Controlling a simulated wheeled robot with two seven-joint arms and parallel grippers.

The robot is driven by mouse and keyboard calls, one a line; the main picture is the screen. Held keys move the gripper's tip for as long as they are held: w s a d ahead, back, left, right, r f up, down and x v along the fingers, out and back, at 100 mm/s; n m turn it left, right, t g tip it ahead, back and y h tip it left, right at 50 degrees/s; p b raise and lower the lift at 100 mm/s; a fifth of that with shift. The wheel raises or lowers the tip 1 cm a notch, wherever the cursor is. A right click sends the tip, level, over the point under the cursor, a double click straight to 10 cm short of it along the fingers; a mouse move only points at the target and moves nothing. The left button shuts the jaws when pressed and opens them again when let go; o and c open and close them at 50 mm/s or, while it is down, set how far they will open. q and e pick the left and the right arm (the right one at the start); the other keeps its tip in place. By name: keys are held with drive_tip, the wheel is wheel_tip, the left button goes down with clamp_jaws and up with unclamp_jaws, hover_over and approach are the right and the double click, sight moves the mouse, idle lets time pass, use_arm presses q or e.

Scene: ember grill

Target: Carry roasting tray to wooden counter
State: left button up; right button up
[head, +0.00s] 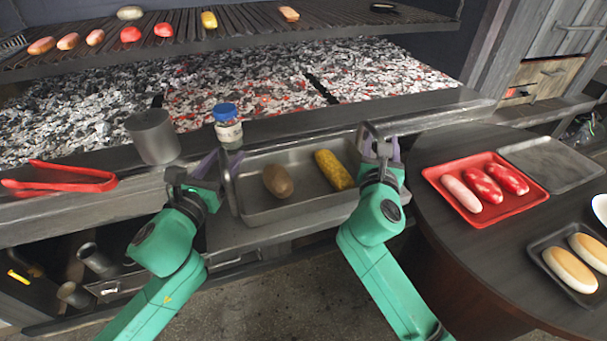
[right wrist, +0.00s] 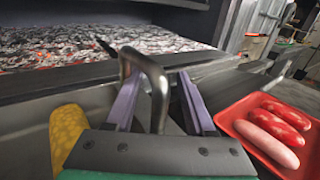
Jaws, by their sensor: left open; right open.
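The metal roasting tray (head: 262,216) sits on the grill's front ledge, holding a brown potato (head: 278,181) and a yellow corn cob (head: 334,170). My left gripper (head: 212,165) is open at the tray's left handle. My right gripper (head: 380,146) is open at the right end. In the right wrist view the tray's right handle (right wrist: 157,80) stands between the two purple fingers of my right gripper (right wrist: 157,95), with gaps visible. The corn (right wrist: 67,135) shows there at left. The dark wooden counter (head: 432,212) is on the right.
On the counter are a red tray (head: 534,197) with sausages, an empty metal tray (head: 580,160) and a dark tray (head: 549,238) with buns. A blue-lidded jar (head: 228,128), a metal cup (head: 153,136) and red tongs (head: 60,184) are on the ledge. The counter's near-left part is bare.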

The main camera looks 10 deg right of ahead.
use_arm(q)
drive_tip(key=shift+c, duration=0.3)
use_arm(e)
drive_tip(key=shift+c, duration=0.3)
use_arm(q)
clamp_jaws()
use_arm(e)
clamp_jaws()
idle(0.4)
use_arm(q)
drive_tip(key=shift+r, duration=0.1)
